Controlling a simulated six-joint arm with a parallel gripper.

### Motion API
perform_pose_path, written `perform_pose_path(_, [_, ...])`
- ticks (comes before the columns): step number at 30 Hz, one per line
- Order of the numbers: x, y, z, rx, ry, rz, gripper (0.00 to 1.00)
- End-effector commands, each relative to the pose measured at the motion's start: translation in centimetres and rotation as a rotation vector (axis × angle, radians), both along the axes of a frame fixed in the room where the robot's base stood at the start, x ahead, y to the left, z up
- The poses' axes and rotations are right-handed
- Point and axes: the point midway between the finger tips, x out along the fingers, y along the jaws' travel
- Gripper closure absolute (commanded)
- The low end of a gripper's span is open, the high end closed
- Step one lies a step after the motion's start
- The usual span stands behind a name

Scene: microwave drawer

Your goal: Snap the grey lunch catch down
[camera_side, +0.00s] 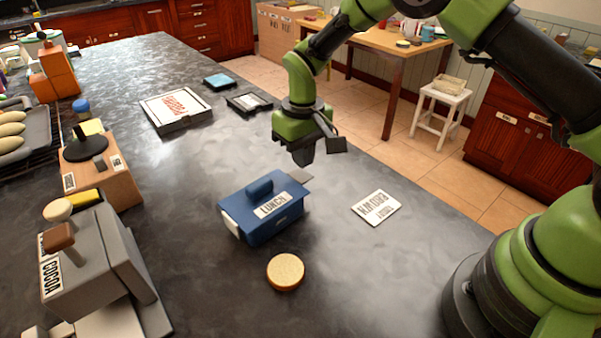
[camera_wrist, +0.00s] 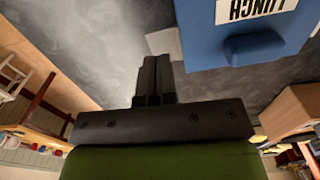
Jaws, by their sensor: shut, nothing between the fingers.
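The blue lunch box (camera_side: 262,208) with a LUNCH label stands on the dark counter. Its grey catch (camera_side: 299,176) sticks out roughly level from the far right end of the lid; it also shows in the wrist view (camera_wrist: 163,43) beside the box. A white catch (camera_side: 230,225) lies against the box's near left end. My gripper (camera_side: 304,160) is shut and empty, above and beyond the grey catch, apart from it. In the wrist view, the closed fingers (camera_wrist: 156,62) point toward the catch, partly overlapping it in the picture.
A round tan disc (camera_side: 286,271) lies in front of the box and a white card (camera_side: 377,208) to its right. The grey COCOA machine (camera_side: 95,262) stands at left. A white pizza box (camera_side: 176,109) lies behind. The counter around the box is mostly clear.

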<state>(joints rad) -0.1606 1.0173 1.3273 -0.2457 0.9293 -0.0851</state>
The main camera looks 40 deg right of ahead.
Motion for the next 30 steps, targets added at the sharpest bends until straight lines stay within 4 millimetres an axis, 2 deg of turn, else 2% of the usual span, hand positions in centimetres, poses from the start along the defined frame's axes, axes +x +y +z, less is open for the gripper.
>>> perform_pose_path(30, [0.0,0.0,-2.5,0.0,0.001,0.0,1.0])
